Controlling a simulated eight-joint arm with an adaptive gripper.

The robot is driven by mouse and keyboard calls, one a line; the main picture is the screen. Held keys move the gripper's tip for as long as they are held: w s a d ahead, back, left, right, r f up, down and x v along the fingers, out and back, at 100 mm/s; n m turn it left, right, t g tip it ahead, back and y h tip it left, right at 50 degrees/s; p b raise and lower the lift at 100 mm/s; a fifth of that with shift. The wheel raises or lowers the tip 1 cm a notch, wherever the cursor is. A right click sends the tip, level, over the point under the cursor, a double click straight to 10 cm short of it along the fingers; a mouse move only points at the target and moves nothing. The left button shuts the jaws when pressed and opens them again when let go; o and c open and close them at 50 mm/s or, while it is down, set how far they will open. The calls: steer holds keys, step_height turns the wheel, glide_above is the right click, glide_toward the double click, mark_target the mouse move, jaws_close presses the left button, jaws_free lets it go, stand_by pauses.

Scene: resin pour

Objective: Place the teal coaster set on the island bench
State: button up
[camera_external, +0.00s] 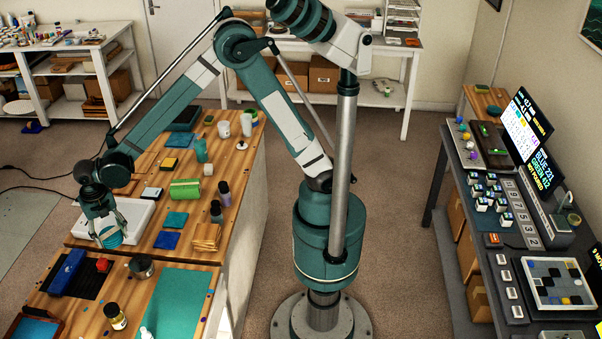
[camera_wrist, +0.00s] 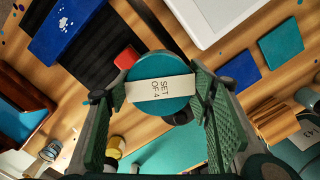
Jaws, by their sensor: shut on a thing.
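The teal coaster set (camera_wrist: 172,107) is a round stack with a white band reading "SET OF 4". It sits between the green finger pads of my gripper (camera_wrist: 156,90), which is shut on it, in the wrist view. In the external view my gripper (camera_external: 105,225) points down at the left with the teal coaster set (camera_external: 110,239) at its fingertips. It is at the front edge of a white tray, near the seam between the two wooden worktops. The island bench (camera_external: 190,175) has a wooden top. I cannot tell whether the set touches anything below.
The white tray (camera_external: 141,214) is close by. A blue block (camera_external: 68,271), a red item (camera_external: 103,265), a dark jar (camera_external: 141,266) and a teal mat (camera_external: 178,300) lie in front.

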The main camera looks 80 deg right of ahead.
steer(key=s+a+n, duration=0.3)
steer(key=s+a, duration=1)
steer(key=s, duration=0.1)
steer(key=n+b, duration=0.1)
steer(key=n, duration=0.2)
glide_above(172, 312)
steer(key=shift+s+a+f, duration=0.1)
steer(key=shift+s+f, duration=0.05)
steer(key=shift+f, duration=0.35)
steer(key=shift+f, duration=0.1)
steer(key=shift+f+b, duration=0.5)
steer(key=shift+f, duration=2.55)
steer(key=shift+f, duration=1.85)
steer(key=shift+f+b, duration=0.15)
steer(key=shift+b, duration=0.25)
steer(key=o, duration=1)
